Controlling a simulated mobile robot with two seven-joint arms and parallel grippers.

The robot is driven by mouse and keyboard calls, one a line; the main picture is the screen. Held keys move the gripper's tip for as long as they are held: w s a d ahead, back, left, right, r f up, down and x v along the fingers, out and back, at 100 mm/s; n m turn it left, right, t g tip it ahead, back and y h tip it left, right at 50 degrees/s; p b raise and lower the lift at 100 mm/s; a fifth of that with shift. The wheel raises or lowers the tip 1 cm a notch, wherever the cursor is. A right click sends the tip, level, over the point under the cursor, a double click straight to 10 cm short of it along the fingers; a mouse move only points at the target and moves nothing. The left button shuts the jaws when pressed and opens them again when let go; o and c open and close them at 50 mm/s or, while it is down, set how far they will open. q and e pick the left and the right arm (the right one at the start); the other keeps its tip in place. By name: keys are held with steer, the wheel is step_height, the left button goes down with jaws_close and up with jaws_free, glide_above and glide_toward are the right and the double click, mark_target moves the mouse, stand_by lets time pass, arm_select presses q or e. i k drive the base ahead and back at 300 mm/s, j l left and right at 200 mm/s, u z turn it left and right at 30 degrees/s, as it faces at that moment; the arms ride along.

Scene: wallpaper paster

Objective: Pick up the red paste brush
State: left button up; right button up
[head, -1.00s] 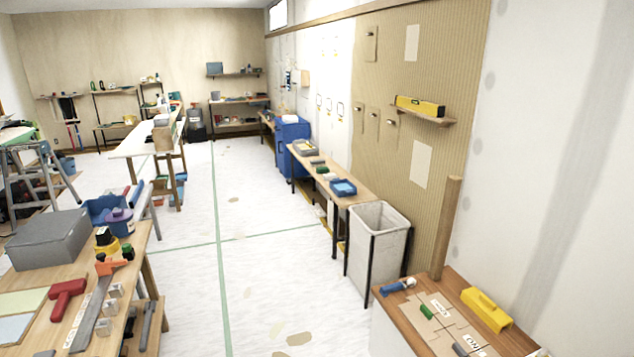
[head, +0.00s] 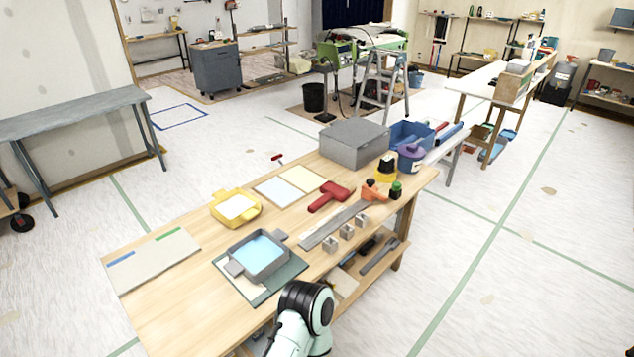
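A red T-shaped tool (head: 331,196), which looks like the red paste brush, lies flat on the wooden table (head: 160,292) in the head view. Its wide head points to the upper right and its handle to the lower left. It lies between two pale sheets and a long grey straightedge (head: 330,226). Nothing holds it. A part of one of my arms shows at the bottom middle, in front of the table edge. Neither gripper is in view.
A grey box (head: 354,143), blue bin (head: 408,134), purple tub (head: 411,157) and orange tool (head: 373,191) stand beyond the red tool. A yellow tray (head: 236,207) and grey tray (head: 259,257) sit to its left.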

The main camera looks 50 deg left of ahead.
mark_target(338, 189)
steer(key=i+u, duration=0.35)
steer(key=i+l+u, duration=0.2)
steer(key=i+u, duration=0.15)
steer(key=i+l+u, duration=0.5)
steer(key=u, duration=0.2)
steer(key=i+l+u, duration=0.45)
steer(key=u, duration=0.2)
steer(key=l, duration=0.1)
